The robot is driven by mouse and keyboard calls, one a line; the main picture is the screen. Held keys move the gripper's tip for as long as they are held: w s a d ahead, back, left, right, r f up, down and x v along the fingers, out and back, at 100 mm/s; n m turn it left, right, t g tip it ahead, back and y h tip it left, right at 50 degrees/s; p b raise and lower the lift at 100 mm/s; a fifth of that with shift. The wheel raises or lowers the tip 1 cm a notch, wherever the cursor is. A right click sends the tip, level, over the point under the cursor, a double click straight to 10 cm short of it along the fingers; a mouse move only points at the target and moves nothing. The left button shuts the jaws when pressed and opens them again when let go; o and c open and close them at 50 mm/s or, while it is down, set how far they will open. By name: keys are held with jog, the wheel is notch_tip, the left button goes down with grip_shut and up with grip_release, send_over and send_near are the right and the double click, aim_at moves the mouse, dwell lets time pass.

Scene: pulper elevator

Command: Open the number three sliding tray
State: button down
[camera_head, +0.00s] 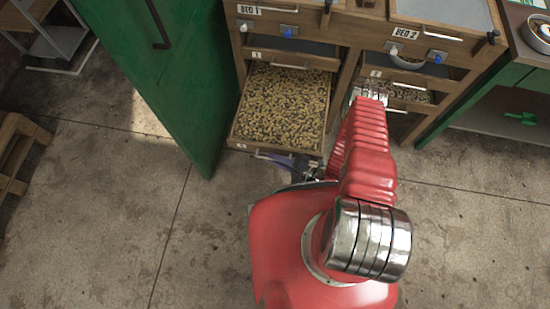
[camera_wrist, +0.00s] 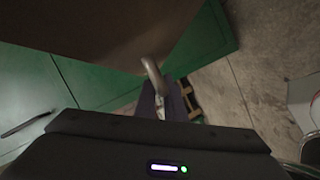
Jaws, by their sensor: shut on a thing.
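A wooden tray (camera_head: 234,135) full of tan beans stands pulled far out of the cabinet below the BED 1 sign. Its small number label is too small to read. A metal handle is on its front, and it shows in the wrist view (camera_wrist: 152,75) below the brown tray underside (camera_wrist: 110,35). My gripper (camera_wrist: 168,103) is shut on this handle. In the head view my gripper (camera_head: 303,171) is at the right part of the tray front, partly hidden by my red arm.
A green door (camera_head: 165,80) stands at the left of the tray. BED 2 (camera_head: 406,33) is to the right, with another bean-filled tray (camera_head: 410,92) slightly out, partly behind my arm. A green-sided workbench (camera_head: 500,80) is at far right. Concrete floor (camera_head: 110,220) is clear at front left.

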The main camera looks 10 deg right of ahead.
jog(key=shift+s+f, duration=0.1)
jog(key=shift+f, duration=0.05)
jog(key=c, duration=2.2)
grip_release()
jog(key=shift+o, duration=0.4)
jog(key=shift+d, duration=0.15)
jog(key=v, duration=1.3)
jog(key=shift+s+d, duration=0.15)
jog(key=shift+d, duration=0.05)
